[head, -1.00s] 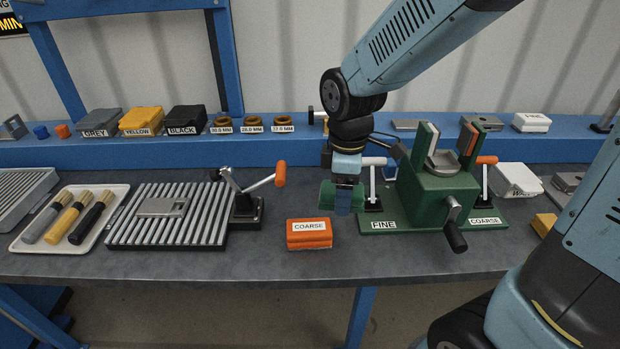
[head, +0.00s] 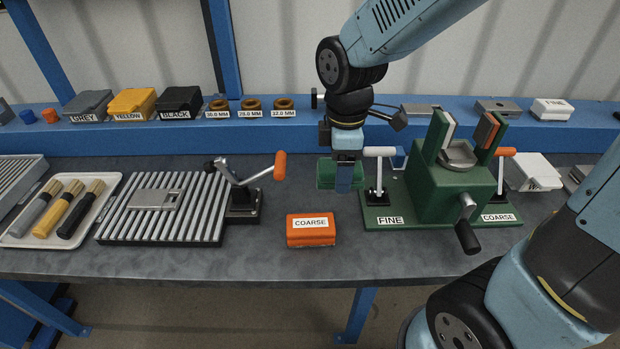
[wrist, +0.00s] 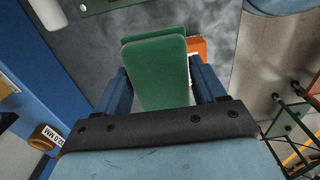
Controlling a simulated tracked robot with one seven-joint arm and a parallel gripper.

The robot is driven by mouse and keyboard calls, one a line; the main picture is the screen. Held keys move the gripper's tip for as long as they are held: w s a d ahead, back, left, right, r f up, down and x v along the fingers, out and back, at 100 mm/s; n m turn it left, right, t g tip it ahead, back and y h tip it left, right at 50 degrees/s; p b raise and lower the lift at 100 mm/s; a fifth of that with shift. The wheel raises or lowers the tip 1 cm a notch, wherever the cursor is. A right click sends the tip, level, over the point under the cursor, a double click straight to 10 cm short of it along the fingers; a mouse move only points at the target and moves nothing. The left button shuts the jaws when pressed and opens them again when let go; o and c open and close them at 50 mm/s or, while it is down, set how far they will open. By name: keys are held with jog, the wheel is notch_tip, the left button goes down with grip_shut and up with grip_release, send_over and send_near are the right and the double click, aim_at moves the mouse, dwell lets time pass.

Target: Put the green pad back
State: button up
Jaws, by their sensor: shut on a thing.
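The green pad (head: 327,173) is held in my gripper (head: 343,180), above the bench and left of the green vise fixture. In the wrist view the green pad (wrist: 156,70) sits between the two blue fingers of my gripper (wrist: 158,85), which is shut on it. The green fixture (head: 440,196) has a FINE label at its left and a COARSE label at its right. It has two upright jaws, one with a whitish pad face and one with an orange-brown face. The pad is apart from the fixture.
An orange block labelled COARSE (head: 310,230) lies on the bench in front of the gripper. A white block labelled FINE (head: 551,109) is on the back shelf. A slatted plate (head: 165,207) with an orange-handled clamp (head: 280,165) stands left. Levers flank the fixture.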

jog(key=w+a+f, duration=0.4)
jog(key=w, duration=0.2)
send_over(310, 185)
jog(key=f, duration=0.4)
jog(key=shift+s+d+f, duration=0.1)
jog(key=shift+s+d, duration=0.15)
jog(key=shift+s, duration=0.15)
jog(key=shift+w+a+f, duration=0.1)
jog(key=shift+w+f, duration=0.05)
jog(key=shift+f, duration=0.1)
jog(key=shift+w+a+f, duration=0.1)
jog(key=shift+f, duration=0.7)
jog(key=shift+w+a+f, duration=0.1)
jog(key=shift+f, duration=0.7)
jog(key=shift+f, duration=0.2)
jog(key=o, duration=0.9)
jog(key=shift+o, duration=0.2)
